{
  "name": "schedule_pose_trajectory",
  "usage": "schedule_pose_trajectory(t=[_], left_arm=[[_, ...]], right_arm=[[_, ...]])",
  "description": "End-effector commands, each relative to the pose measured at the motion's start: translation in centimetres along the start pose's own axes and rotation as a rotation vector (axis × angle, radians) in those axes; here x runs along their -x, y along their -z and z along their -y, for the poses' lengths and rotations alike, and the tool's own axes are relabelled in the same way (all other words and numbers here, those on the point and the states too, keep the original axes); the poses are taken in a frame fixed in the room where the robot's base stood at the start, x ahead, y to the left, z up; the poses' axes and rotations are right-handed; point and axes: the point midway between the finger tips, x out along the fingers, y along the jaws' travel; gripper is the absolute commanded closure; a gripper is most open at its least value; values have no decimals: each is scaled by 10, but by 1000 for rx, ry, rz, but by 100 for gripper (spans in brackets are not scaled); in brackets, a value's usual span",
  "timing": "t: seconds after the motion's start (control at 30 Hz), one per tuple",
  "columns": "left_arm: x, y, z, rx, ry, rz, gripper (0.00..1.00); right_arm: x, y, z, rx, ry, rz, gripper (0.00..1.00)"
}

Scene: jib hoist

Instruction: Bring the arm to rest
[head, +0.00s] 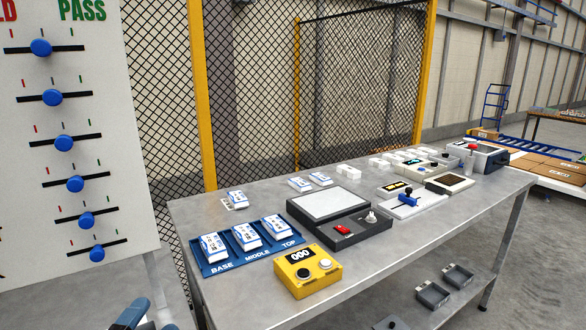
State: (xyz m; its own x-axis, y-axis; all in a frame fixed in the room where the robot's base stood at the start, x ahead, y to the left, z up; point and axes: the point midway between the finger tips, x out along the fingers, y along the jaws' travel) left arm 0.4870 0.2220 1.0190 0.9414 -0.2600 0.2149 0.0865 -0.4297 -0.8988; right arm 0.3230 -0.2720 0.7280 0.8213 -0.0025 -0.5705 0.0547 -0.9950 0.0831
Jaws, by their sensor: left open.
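My left gripper (135,316) shows only in part at the bottom left edge of the head view, as blue and grey pieces. It is open and low, in front of the left end of the metal table (165,240), apart from the things on it. I see nothing between its fingers, but much of it is cut off by the frame. My right gripper is not in view. I see no jib hoist arm in this view.
A board with blue sliders (64,143) stands at left. On the table are a blue tray (222,267) labelled BASE, MIDDLE, TOP, a yellow counter box (308,271), a dark scale-like device (345,235) and several small devices. A mesh fence (255,100) stands behind.

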Motion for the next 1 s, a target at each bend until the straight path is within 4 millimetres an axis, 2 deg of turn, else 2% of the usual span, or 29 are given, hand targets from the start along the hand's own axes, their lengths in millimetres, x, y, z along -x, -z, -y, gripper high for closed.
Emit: schedule_pose_trajectory(t=[0.03,0.2,0.4,0.5,0.63,0.8,1.0], left_arm=[[11,-14,-6,71,-18,105,34],[57,-58,-35,306,-104,462,34],[129,-85,-77,549,-245,854,34],[167,-87,-97,654,-324,1027,34],[206,-82,-114,753,-412,1191,34],[241,-72,-127,838,-502,1337,34],[274,-58,-137,913,-590,1466,34]], right_arm=[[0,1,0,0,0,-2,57],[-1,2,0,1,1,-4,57],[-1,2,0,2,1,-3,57],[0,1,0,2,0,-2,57],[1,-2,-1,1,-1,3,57],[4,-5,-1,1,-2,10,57],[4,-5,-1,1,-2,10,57]])
